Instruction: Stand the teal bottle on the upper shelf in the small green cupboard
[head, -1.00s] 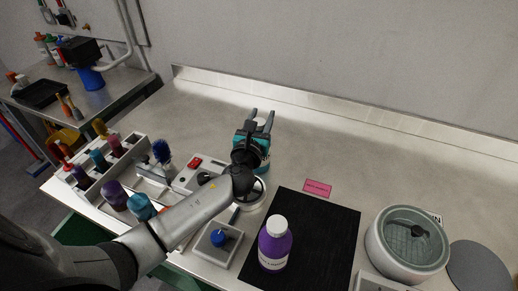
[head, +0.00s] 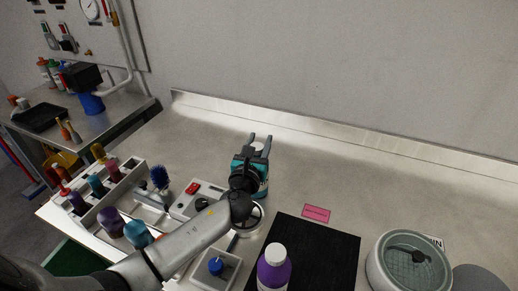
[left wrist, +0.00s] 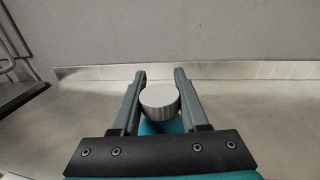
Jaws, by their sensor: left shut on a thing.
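My left gripper (head: 260,142) is over the steel bench, reaching toward the back wall. It is shut on the teal bottle, whose pale grey cap (left wrist: 159,99) stands between the two fingers in the left wrist view, with a little teal body (left wrist: 160,127) below it. In the head view the gripper and wrist hide most of the bottle. I cannot tell whether its base touches the bench. The small green cupboard and its upper shelf are not recognisable in either view. My right gripper is not in view.
A rack of coloured bottles (head: 103,185) stands at left. A purple bottle (head: 273,272) stands on a black mat (head: 318,250). A round lidded device (head: 408,262) is at right; a pink label (head: 316,214) lies behind the mat. The bench's back strip is clear.

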